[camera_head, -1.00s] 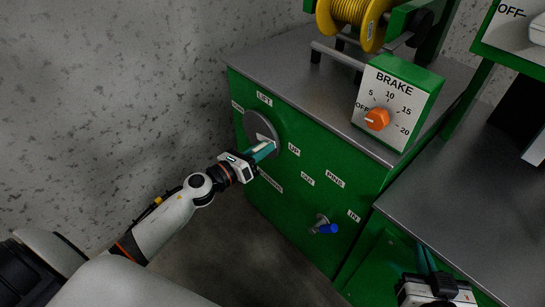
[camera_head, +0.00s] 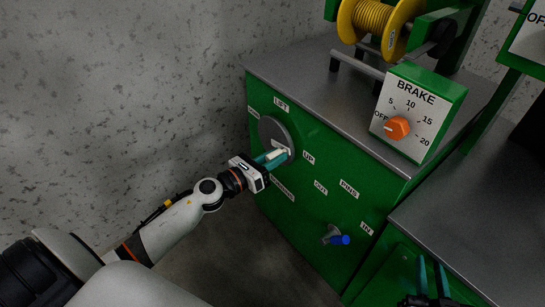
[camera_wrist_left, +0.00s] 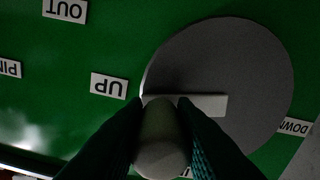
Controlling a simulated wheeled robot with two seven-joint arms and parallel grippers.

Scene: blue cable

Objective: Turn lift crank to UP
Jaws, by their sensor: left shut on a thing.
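The lift crank is a grey disc (camera_head: 273,131) on the green cabinet front, with a pale bar (camera_wrist_left: 205,104) and a light grip (camera_wrist_left: 162,145) at the bar's end. In the left wrist view the bar points left from the disc's middle, toward the UP label (camera_wrist_left: 109,85). The DOWN label (camera_wrist_left: 295,126) is on the opposite side. My left gripper (camera_head: 277,158) is shut on the grip, its teal fingers on either side. My right gripper (camera_head: 431,278) is at the bottom right, its fingers apart with nothing seen between them; its body is mostly cut off.
A blue-tipped crank (camera_head: 338,238) sticks out lower on the cabinet, near the IN label. A brake box with an orange knob (camera_head: 397,128) and a yellow cable reel (camera_head: 378,22) stand on the grey top. The floor left of the cabinet is clear.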

